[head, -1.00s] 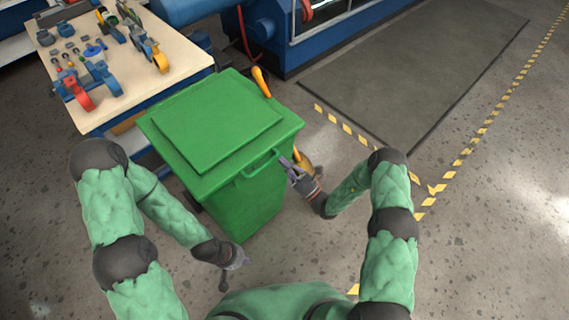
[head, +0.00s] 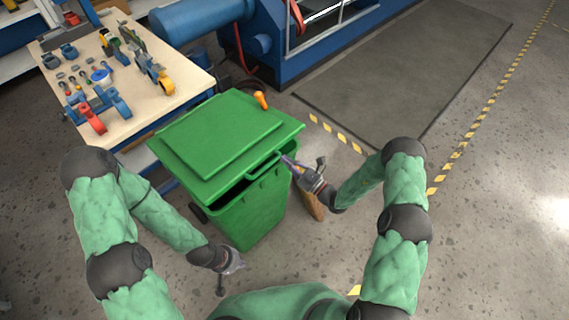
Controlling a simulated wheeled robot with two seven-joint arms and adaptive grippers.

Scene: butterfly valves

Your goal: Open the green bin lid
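The green bin (head: 255,209) stands in the middle of the head view. Its lid (head: 220,130) is tilted up a little at the front, with a dark gap between lid and body. The lid handle (head: 264,165) is on the front edge. My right gripper (head: 291,164) is at the right end of this handle, its fingertips touching or very near the lid edge; I cannot tell how far its fingers are apart. My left gripper (head: 231,270) is low in front of the bin, away from it; its finger opening is unclear.
A workbench (head: 150,112) with blue and yellow clamps and tools stands to the left, close to the bin. A blue machine (head: 270,40) is behind. An orange-handled thing (head: 261,100) shows behind the lid. The floor to the right is open, with a dark mat (head: 410,75).

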